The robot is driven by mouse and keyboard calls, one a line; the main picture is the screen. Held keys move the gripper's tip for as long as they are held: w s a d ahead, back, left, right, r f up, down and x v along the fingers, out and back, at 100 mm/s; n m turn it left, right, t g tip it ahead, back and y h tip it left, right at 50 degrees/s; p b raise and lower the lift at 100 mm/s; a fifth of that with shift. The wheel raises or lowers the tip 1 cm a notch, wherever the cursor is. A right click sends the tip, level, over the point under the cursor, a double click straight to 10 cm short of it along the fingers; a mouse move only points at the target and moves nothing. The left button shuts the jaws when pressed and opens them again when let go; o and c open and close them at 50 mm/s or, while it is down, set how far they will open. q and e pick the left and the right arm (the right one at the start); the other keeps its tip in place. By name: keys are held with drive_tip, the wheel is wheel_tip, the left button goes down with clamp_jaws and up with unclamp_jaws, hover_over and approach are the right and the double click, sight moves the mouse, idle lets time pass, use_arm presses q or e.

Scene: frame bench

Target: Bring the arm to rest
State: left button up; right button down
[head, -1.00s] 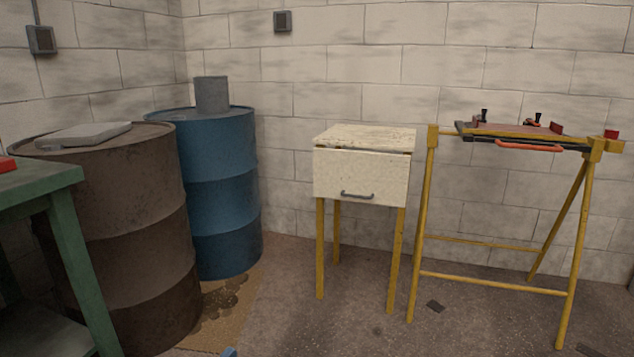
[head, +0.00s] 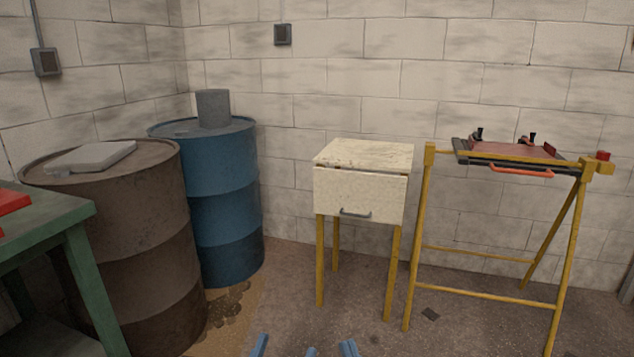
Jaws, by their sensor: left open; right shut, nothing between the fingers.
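Only blue fingertips show at the bottom edge of the head view. My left gripper (head: 285,349) has its two fingertips apart, with nothing visible between them. My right gripper (head: 349,348) is just to the right of it, its fingertips together and empty. Both arms and the rest of both grippers are below the picture. The fingertips appear in front of the floor, touching nothing that I can see.
A green table (head: 50,225) and brown drum (head: 140,230) stand at left, a blue drum (head: 220,190) behind. A cream drawer cabinet (head: 360,193) stands centre, a yellow trestle (head: 480,297) with a dark red tray (head: 510,151) at right. Floor between is open.

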use_arm(q)
wheel_tip(320, 180, down, 8)
drive_tip(key=a+f+g+y+p, duration=0.1)
drive_tip(key=a+g+y+p, duration=0.25)
drive_tip(key=g+p, duration=0.85)
use_arm(e)
wheel_tip(320, 180, down, 8)
drive_tip(key=d+f+g+h+p, duration=0.1)
drive_tip(key=d+g+h, duration=0.25)
drive_tip(key=g, duration=0.75)
use_arm(q)
drive_tip(key=s+a+f+g+y+p, duration=0.1)
drive_tip(key=s+g+p, duration=0.3)
drive_tip(key=s, duration=0.4)
drive_tip(key=s+a+f+n+g+y+p, duration=0.1)
drive_tip(key=s+a+g+p, duration=0.3)
drive_tip(key=s, duration=0.4)
drive_tip(key=f+g+y+p, duration=0.1)
drive_tip(key=p, duration=0.1)
drive_tip(key=shift+p, duration=0.3)
use_arm(e)
drive_tip(key=s+d+f+g+h, duration=0.1)
drive_tip(key=s+d+g, duration=0.1)
drive_tip(key=s+g, duration=0.3)
drive_tip(key=s+d+f+m+g+h, duration=0.1)
drive_tip(key=s+g, duration=0.4)
drive_tip(key=s, duration=0.6)
drive_tip(key=shift+d+f+h, duration=0.55)
drive_tip(key=shift+d, duration=0.5)
